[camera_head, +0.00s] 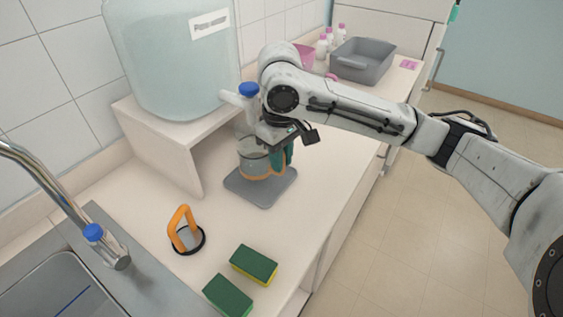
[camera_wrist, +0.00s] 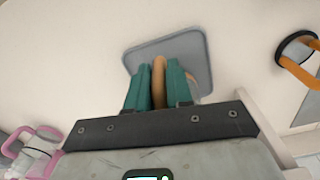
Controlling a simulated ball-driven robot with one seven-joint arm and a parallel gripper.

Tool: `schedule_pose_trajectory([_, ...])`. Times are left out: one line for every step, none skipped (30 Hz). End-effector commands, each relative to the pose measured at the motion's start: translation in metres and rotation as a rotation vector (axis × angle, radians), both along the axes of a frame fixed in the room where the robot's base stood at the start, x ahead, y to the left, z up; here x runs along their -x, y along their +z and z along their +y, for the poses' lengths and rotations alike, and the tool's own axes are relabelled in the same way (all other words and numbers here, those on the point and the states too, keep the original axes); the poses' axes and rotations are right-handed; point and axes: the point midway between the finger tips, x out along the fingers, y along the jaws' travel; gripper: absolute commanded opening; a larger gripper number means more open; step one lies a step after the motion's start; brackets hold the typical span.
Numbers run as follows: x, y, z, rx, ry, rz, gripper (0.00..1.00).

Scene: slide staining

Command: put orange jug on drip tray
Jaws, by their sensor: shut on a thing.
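The orange jug (camera_head: 254,163) is a clear vessel with an orange band and handle, upright below the spigot of the big water tank. My gripper (camera_head: 285,154) has teal fingers, shut on the jug's handle. In the wrist view, the orange handle (camera_wrist: 159,82) shows between my fingertips (camera_wrist: 158,84); the jug's body is mostly hidden there. The grey drip tray (camera_head: 262,199) lies flat on the counter directly under the jug. It also shows in the wrist view (camera_wrist: 190,45). I cannot tell whether the jug's base touches the tray.
The tank (camera_head: 165,75) stands on a white riser (camera_head: 160,150) close to the jug. An orange-handled round item (camera_head: 187,232) and two green sponges (camera_head: 254,264) lie nearer the sink (camera_head: 55,285). A grey bin (camera_head: 362,62) and bottles (camera_head: 325,43) stand at the far end.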

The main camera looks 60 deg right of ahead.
Motion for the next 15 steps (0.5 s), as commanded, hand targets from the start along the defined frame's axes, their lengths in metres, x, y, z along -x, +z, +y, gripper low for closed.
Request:
schedule_pose_trajectory([0.001, -0.008, -0.001, 0.001, -0.002, 0.001, 0.00])
schedule_pose_trajectory([0.000, -0.011, -0.001, 0.000, -0.002, 0.001, 0.00])
schedule_pose_trajectory([0.001, -0.015, -0.001, 0.001, -0.003, 0.001, 0.00])
schedule_pose_trajectory([0.001, -0.018, -0.001, 0.001, -0.003, 0.000, 0.00])
schedule_pose_trajectory([0.000, -0.019, -0.001, 0.001, -0.003, -0.001, 0.00])
schedule_pose_trajectory([0.000, -0.021, -0.001, 0.001, -0.003, -0.002, 0.00])
schedule_pose_trajectory([0.000, -0.021, -0.001, 0.001, -0.002, -0.002, 0.00])
schedule_pose_trajectory([0.000, -0.021, -0.001, 0.001, -0.002, -0.002, 0.00])
schedule_pose_trajectory([0.000, -0.021, -0.001, 0.001, -0.002, -0.002, 0.00])
schedule_pose_trajectory([0.000, -0.021, -0.001, 0.001, -0.002, -0.002, 0.00])
schedule_pose_trajectory([0.000, -0.021, -0.001, 0.001, -0.002, -0.002, 0.00])
schedule_pose_trajectory([0.000, -0.021, -0.001, 0.000, -0.002, -0.002, 0.00])
schedule_pose_trajectory([0.000, -0.021, -0.001, 0.000, -0.002, -0.002, 0.00])
schedule_pose_trajectory([0.000, -0.022, -0.001, 0.000, -0.002, -0.002, 0.00])
schedule_pose_trajectory([0.000, -0.023, 0.000, 0.000, -0.002, -0.002, 0.00])
